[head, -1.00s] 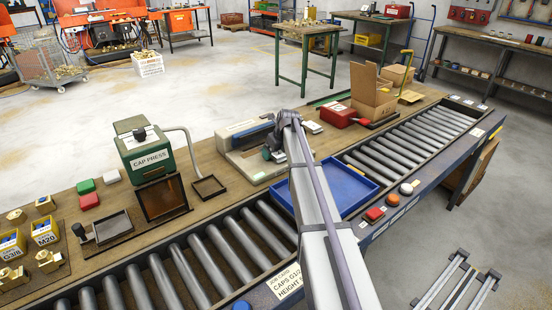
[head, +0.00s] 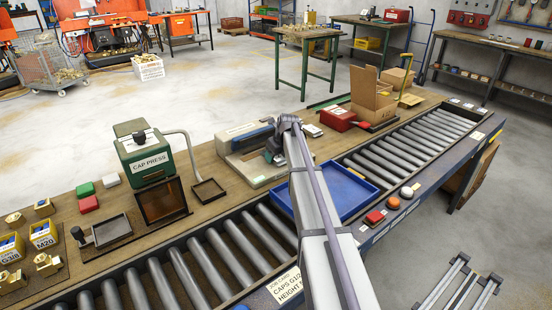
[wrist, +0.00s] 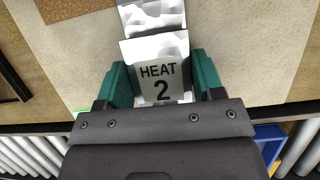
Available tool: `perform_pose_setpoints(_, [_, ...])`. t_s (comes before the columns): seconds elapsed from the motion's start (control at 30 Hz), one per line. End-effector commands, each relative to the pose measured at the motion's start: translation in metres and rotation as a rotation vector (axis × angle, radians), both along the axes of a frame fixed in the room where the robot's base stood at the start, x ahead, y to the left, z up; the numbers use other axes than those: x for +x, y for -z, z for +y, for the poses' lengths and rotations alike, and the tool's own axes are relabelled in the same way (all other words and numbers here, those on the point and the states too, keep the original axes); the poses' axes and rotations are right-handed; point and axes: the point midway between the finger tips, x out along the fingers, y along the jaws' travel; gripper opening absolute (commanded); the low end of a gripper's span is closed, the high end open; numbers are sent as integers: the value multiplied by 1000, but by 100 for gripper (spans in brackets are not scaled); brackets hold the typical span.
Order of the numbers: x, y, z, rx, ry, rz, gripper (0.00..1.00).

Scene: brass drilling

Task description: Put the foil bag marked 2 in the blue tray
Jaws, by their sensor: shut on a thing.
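The foil bag marked 2 (wrist: 160,82) is silver with a label reading HEAT 2. In the wrist view it sits between the green finger pads of my gripper (wrist: 158,85), which is shut on it. The bag's far end extends past the fingertips. In the head view my gripper (head: 273,153) is over the bench beside the grey-and-blue machine, and I cannot make out the bag there. The blue tray (head: 352,190) stands on the roller conveyor, in front of and right of my gripper, partly hidden by my arm. A corner of it shows in the wrist view (wrist: 268,138).
The grey-and-blue machine (head: 246,150) is close to my gripper. The green cap press (head: 147,155) and a small brown tray (head: 208,191) are to the left. A red box (head: 338,117) and cardboard box (head: 373,98) are behind right. The blue tray's visible floor is clear.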

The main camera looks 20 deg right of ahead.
Motion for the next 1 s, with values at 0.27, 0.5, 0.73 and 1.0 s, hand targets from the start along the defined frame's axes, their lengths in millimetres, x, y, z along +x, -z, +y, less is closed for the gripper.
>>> perform_pose_setpoints(0.27, [0, -1, 0, 0, 0, 0, 30])
perform_pose_setpoints(0.5, [-5, -23, -1, 0, 1, 2, 30])
perform_pose_setpoints(0.73, [-4, -65, -1, 0, 1, 2, 30])
perform_pose_setpoints(1.0, [-37, -74, -6, 0, 2, 2, 30])
